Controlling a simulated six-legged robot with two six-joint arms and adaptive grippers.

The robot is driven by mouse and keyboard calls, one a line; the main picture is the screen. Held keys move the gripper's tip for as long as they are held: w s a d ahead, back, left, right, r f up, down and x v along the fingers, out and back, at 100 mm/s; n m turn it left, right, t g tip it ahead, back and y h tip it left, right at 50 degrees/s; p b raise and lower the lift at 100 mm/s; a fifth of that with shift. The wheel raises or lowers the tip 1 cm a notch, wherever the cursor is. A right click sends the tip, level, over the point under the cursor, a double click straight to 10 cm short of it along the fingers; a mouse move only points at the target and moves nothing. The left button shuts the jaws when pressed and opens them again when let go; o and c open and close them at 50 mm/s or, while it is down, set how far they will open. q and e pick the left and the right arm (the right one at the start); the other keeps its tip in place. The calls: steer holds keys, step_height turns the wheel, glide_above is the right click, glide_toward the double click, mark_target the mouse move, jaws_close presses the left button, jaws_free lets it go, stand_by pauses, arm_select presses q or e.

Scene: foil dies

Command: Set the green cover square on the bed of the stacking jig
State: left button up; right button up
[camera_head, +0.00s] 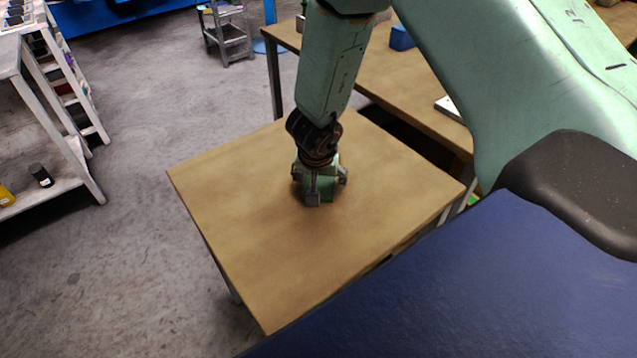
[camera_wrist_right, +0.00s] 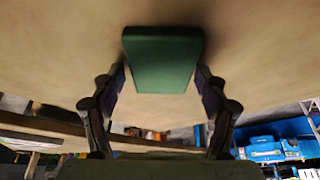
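The green cover (camera_head: 328,189) is a small dark green block on the tan table. In the right wrist view the green cover (camera_wrist_right: 163,62) lies between the two fingertips. My right gripper (camera_head: 319,187) is low over the table, pointing down around the cover. In the wrist view the fingers of my right gripper (camera_wrist_right: 161,76) are spread, one on each side of the cover, with a narrow gap on the left. Contact on the right side is hard to tell. My left gripper is out of view. I cannot make out the stacking jig.
The tan table (camera_head: 240,220) is otherwise bare around the gripper. A second table (camera_head: 400,75) stands behind it, with a blue block (camera_head: 401,38) on it. A grey shelf unit (camera_head: 45,190) with a dark jar (camera_head: 41,175) is at the left. A step stool (camera_head: 228,35) stands further back.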

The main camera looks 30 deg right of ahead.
steer(key=shift+a+r, duration=0.1)
steer(key=shift+a, duration=0.05)
steer(key=c, duration=0.6)
steer(key=shift+c, duration=1.3)
step_height(320, 180, up, 28)
steer(key=p, duration=1.7)
